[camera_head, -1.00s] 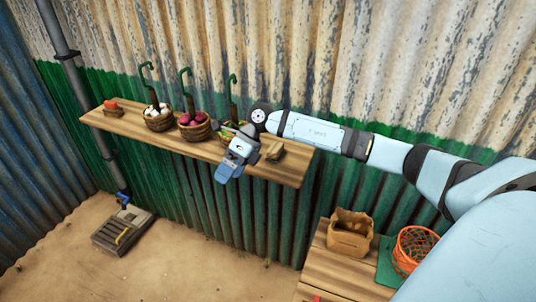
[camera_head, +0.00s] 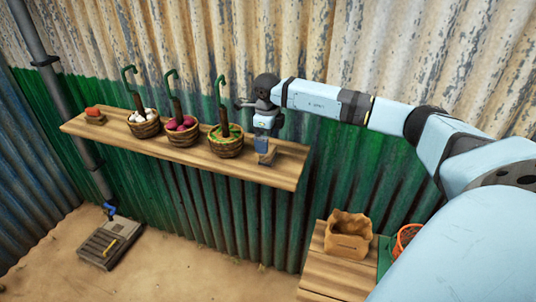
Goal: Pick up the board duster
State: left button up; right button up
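A small wooden block, which looks like the board duster (camera_head: 267,158), lies near the right end of the wooden shelf (camera_head: 200,160). My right gripper (camera_head: 262,146) points down right at it, overlapping its upper part in the picture. The fingers are small and partly hidden, so I cannot tell whether they touch the block or how far apart they are. My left gripper is not in view.
Several baskets stand on the shelf left of my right gripper; the nearest is a green-filled basket (camera_head: 226,140). A small orange-topped item (camera_head: 94,115) sits at the far left. A paper bag (camera_head: 348,236) and an orange basket (camera_head: 404,240) are below right.

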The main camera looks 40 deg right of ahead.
jog(key=shift+s+f+p, duration=0.2)
jog(key=shift+f+p, duration=0.3)
jog(key=shift+f, duration=2.25)
jog(key=c, duration=0.9)
jog(key=shift+r, duration=0.15)
jog(key=shift+c, duration=0.2)
notch_tip(320, 180, up, 20)
jog(key=b, duration=0.1)
